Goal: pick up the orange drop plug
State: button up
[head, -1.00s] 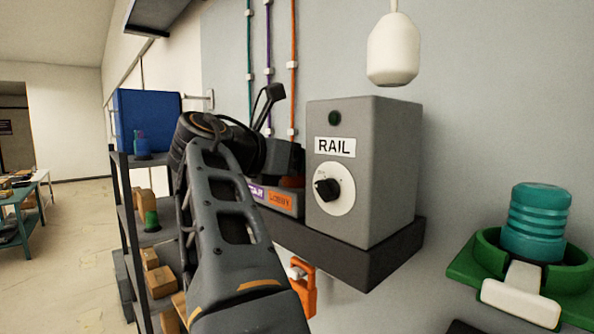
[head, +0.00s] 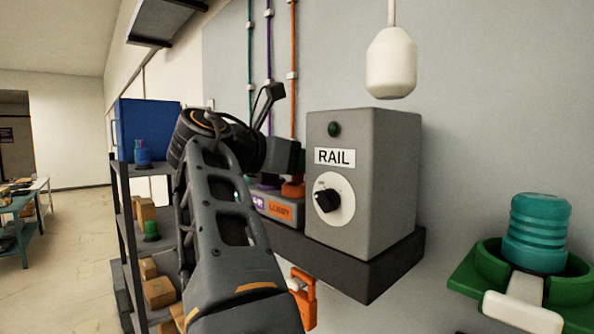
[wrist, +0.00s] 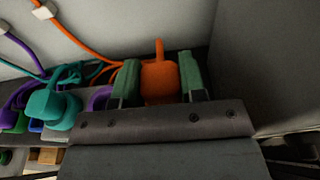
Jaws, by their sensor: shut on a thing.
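The orange drop plug (wrist: 158,80) is in the wrist view, a rounded orange block with a thin stem pointing up. My gripper (wrist: 159,82) has its two green-padded fingers on either side of it, shut on it. In the head view an orange part (head: 292,189) shows just behind the purple and orange LOBBY label strip, beside the RAIL box. My arm and gripper (head: 284,160) hide most of that area. Whether the plug still touches its socket cannot be told.
A grey RAIL box (head: 394,190) with a knob stands close right of my gripper on a dark shelf (head: 385,265). Teal plugs (wrist: 55,103) and purple cords (wrist: 20,50) lie left of my gripper. A white pendant (head: 391,62) hangs above the box.

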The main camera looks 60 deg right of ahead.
jog(key=shift+r, duration=4.05)
